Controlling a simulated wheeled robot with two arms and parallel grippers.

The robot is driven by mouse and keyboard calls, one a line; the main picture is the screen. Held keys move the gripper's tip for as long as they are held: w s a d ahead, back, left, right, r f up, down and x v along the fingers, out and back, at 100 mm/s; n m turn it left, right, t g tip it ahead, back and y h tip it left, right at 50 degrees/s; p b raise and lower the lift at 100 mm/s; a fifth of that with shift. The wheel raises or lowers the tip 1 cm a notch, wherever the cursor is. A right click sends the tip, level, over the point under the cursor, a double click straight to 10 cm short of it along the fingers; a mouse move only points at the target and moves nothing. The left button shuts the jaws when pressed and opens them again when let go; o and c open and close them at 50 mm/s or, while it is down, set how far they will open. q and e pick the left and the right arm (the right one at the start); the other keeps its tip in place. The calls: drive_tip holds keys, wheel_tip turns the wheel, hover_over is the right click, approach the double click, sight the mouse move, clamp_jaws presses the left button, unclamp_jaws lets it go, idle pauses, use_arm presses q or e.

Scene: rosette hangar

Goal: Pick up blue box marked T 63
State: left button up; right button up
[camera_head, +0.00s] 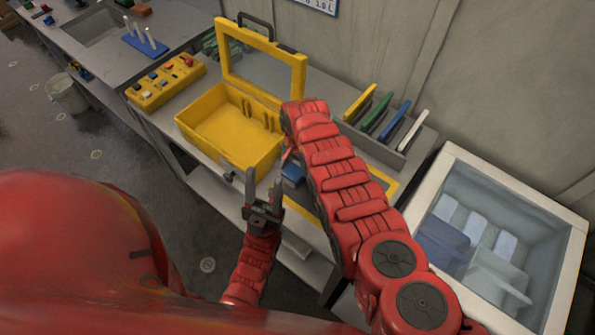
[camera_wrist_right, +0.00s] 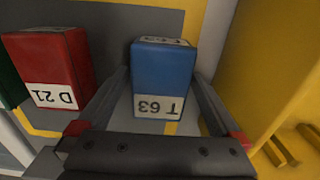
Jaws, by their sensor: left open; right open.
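The blue box marked T 63 (camera_wrist_right: 163,72) stands between the two fingers of my right gripper (camera_wrist_right: 162,100) in the right wrist view, its label upside down. The fingers are open, one on each side, with no clear grip on it. In the head view a small part of the blue box (camera_head: 293,173) shows beside my right arm, which hides most of the right gripper. My left gripper (camera_head: 264,192) is open and empty, in front of the bench and left of the blue box.
A red box marked D 21 (camera_wrist_right: 48,68) stands left of the blue box in the wrist view, with a green thing (camera_wrist_right: 10,85) beyond. An open yellow case (camera_head: 225,130) is close by. A rack (camera_head: 375,148) with coloured panels and a white-framed bin (camera_head: 450,160) lie to the right.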

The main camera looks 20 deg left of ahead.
drive_tip(key=shift+c, duration=0.2)
drive_tip(key=shift+f, duration=0.1)
drive_tip(key=c, duration=1.4)
